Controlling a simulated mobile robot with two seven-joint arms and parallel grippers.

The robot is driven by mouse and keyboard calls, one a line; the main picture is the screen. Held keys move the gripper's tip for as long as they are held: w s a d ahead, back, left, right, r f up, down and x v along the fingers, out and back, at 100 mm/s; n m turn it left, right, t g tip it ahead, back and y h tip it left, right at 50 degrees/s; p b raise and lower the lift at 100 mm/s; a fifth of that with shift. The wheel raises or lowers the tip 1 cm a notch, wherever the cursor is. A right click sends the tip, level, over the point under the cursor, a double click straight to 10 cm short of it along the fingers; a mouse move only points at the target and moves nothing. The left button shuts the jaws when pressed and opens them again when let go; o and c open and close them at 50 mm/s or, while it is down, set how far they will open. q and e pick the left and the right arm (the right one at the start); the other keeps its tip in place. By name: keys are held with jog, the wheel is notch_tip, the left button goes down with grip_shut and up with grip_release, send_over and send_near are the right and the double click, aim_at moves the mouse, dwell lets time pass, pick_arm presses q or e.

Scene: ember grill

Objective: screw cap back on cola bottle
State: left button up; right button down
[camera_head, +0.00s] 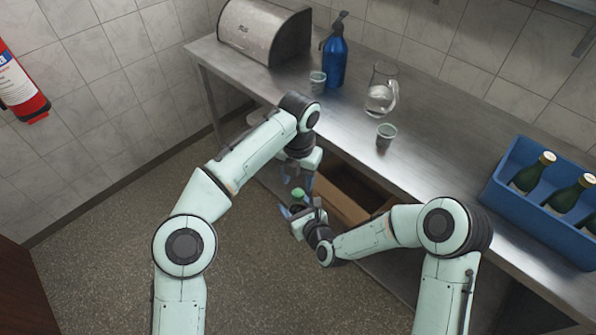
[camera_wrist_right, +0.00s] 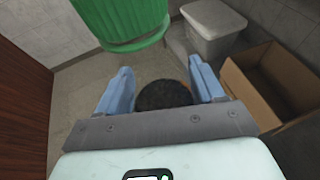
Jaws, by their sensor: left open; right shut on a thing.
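A green ribbed cap (camera_head: 298,192) shows in the head view just above my right gripper (camera_head: 298,211). In the right wrist view the cap (camera_wrist_right: 122,22) is large and close at the top, left of centre. A dark, round part of the cola bottle (camera_wrist_right: 165,94) lies between the two blue fingers of my right gripper (camera_wrist_right: 161,82), which is shut on the bottle. Most of the bottle is hidden in the head view. My left gripper (camera_head: 298,180) is open, pointing down right above the cap. I cannot tell whether the cap is seated on the bottle.
An open cardboard box (camera_head: 345,190) stands under the steel counter (camera_head: 345,120). A blue siphon bottle (camera_head: 334,58), a glass jug (camera_head: 381,90) and two cups stand on the counter. A blue crate (camera_head: 505,200) with green bottles is at the right. The floor at left is clear.

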pick_arm(q)
jog(key=n, duration=0.6)
jog(key=shift+s+n, duration=0.1)
jog(key=shift+n, duration=0.2)
jog(key=n, duration=0.4)
jog(key=shift+d+r, duration=0.1)
jog(key=n, duration=1.1)
jog(key=shift+r+n, duration=0.3)
jog(key=n, duration=0.4)
jog(key=shift+r+n, duration=0.15)
jog(key=shift+n, duration=0.15)
jog(key=n, duration=0.6)
jog(key=shift+r+n, duration=0.35)
jog(key=shift+n, duration=0.05)
jog(key=n, duration=0.6)
jog(key=shift+r+n, duration=0.3)
jog(key=shift+r, duration=0.1)
jog(key=n, duration=0.5)
jog(key=shift+r, duration=0.35)
